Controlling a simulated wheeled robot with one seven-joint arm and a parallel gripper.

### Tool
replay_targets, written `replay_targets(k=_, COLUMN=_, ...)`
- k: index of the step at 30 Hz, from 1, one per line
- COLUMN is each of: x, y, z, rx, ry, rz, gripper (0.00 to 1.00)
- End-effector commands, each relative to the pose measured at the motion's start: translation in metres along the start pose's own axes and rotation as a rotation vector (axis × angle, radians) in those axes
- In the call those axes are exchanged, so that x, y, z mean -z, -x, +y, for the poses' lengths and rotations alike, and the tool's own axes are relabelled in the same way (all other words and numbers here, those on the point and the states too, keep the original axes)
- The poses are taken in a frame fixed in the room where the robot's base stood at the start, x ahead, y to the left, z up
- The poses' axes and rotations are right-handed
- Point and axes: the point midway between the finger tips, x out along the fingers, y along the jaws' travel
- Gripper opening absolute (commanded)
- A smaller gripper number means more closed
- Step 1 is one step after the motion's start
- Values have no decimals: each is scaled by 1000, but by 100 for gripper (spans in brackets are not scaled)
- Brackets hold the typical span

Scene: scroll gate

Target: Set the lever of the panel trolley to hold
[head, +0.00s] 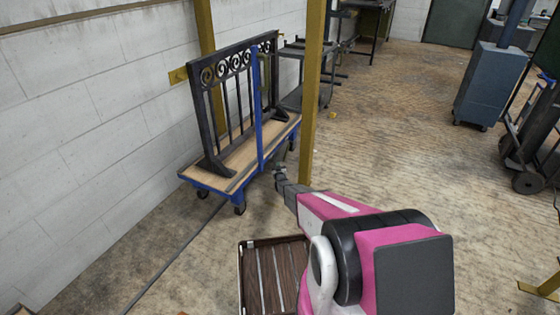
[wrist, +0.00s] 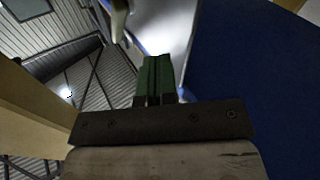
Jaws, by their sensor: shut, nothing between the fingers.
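The panel trolley (head: 190,179) stands along the wall in the head view, with a blue frame, a wooden deck and dark casters. A black scroll gate panel (head: 240,66) stands upright on it beside a blue upright (head: 257,110). My gripper (head: 279,169) is at the trolley's near right side, low by the deck edge. In the wrist view my gripper (wrist: 155,77) shows green fingers, shut with nothing between them. A large blue surface (wrist: 260,70) fills the right there. A pale rounded piece (wrist: 117,18) hangs above the fingers; I cannot tell whether it is the lever. The lever's setting is not readable.
A yellow post (head: 312,90) rises just right of the trolley, close to my arm. A slatted brown tray (head: 275,270) lies low in front. A dark shelf cart (head: 297,75) stands behind. A blue-grey cabinet (head: 490,85) is at right. The middle floor is clear.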

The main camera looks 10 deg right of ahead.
Motion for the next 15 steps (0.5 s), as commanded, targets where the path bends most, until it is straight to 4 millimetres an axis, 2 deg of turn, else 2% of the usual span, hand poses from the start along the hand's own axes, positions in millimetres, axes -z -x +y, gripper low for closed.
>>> replay_targets(k=15, x=-21, y=29, z=-22, rx=1, ry=0, rz=0, gripper=0)
